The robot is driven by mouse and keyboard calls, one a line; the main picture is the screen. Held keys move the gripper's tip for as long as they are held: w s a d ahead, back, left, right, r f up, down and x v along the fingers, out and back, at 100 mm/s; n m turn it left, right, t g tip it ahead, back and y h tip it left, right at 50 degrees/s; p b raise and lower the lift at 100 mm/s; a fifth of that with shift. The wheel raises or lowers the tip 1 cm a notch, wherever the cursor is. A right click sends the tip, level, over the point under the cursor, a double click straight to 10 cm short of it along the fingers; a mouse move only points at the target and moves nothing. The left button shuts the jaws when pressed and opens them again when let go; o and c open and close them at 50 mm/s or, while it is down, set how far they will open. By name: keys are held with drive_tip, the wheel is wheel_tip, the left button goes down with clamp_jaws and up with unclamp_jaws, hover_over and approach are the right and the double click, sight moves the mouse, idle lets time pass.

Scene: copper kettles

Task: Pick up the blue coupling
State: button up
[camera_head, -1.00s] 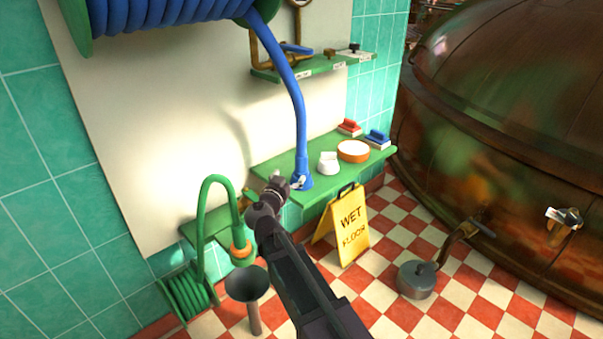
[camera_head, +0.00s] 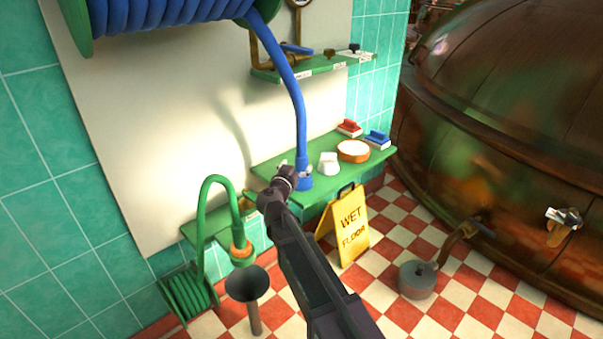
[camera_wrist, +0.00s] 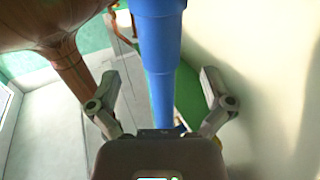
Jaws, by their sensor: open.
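The blue coupling (camera_head: 304,181) is at the lower end of the blue hose (camera_head: 301,120), which hangs down to the front of the green shelf. My gripper (camera_head: 289,172) is right beside it at the left and partly overlaps it in the head view. In the wrist view my gripper (camera_wrist: 160,82) is open, with one finger on each side of a stepped blue column (camera_wrist: 160,45). I cannot tell where hose ends and coupling begins there. No finger visibly touches the blue surface.
The green shelf (camera_head: 268,169) carries a white item (camera_head: 328,163), a round orange-rimmed tub (camera_head: 353,151), and red (camera_head: 349,128) and blue (camera_head: 377,139) brushes. A yellow wet-floor sign (camera_head: 348,228) stands below. A green hose (camera_head: 205,205) and a funnel (camera_head: 247,284) are left of my arm.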

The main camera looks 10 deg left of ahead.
drive_tip(key=shift+w+d, duration=0.15)
drive_tip(key=shift+w, duration=0.9)
drive_tip(key=shift+w+d, duration=0.1)
drive_tip(key=shift+w, duration=0.9)
drive_tip(key=c, duration=1.2)
